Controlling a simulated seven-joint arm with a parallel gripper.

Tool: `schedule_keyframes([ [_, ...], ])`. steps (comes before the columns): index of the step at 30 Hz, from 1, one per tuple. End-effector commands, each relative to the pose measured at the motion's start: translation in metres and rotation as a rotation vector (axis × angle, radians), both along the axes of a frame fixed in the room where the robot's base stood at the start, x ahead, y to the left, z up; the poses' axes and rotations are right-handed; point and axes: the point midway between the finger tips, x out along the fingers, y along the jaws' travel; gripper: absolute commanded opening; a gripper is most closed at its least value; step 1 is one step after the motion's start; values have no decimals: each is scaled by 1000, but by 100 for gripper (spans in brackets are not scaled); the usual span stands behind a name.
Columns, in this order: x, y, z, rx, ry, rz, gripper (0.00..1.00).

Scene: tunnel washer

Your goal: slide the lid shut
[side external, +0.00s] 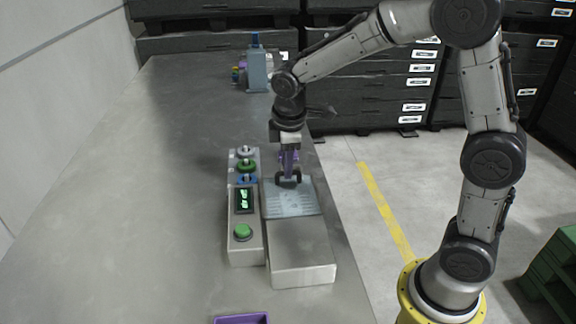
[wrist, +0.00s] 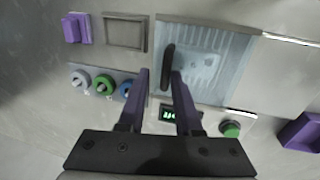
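The lid (side external: 290,206) is a pale translucent panel on a grey metal box (side external: 302,250); it also shows in the wrist view (wrist: 225,65), with a faint pale shape visible through it. A black upright handle (wrist: 167,66) stands near the lid's left edge in the wrist view. My gripper (side external: 289,170) points down at the handle. In the wrist view my gripper (wrist: 160,73) has its purple fingers spread apart. The right fingertip is close beside the handle, and a gap shows between the handle and the left finger. I cannot tell whether a finger touches it.
A control panel (side external: 243,222) with coloured knobs, a lit display and a green button (side external: 243,231) runs along the box. A purple container (side external: 241,319) sits at the near edge. A blue-grey device (side external: 258,72) stands at the far end. The table's left side is clear.

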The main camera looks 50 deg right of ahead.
Motion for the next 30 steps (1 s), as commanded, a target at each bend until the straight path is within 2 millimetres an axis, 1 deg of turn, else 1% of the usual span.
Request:
schedule_keyframes([
  [1,0,0,0,0,-1,0,41],
  [2,0,0,0,1,-1,0,45],
  [10,-2,1,0,2,5,0,45],
  [14,-2,2,6,2,2,-1,45],
  [17,-3,4,20,3,-1,0,45],
  [20,-6,7,38,3,-1,0,45],
  [27,-13,14,91,3,-3,1,45],
  [30,-16,17,108,3,-1,1,45],
])
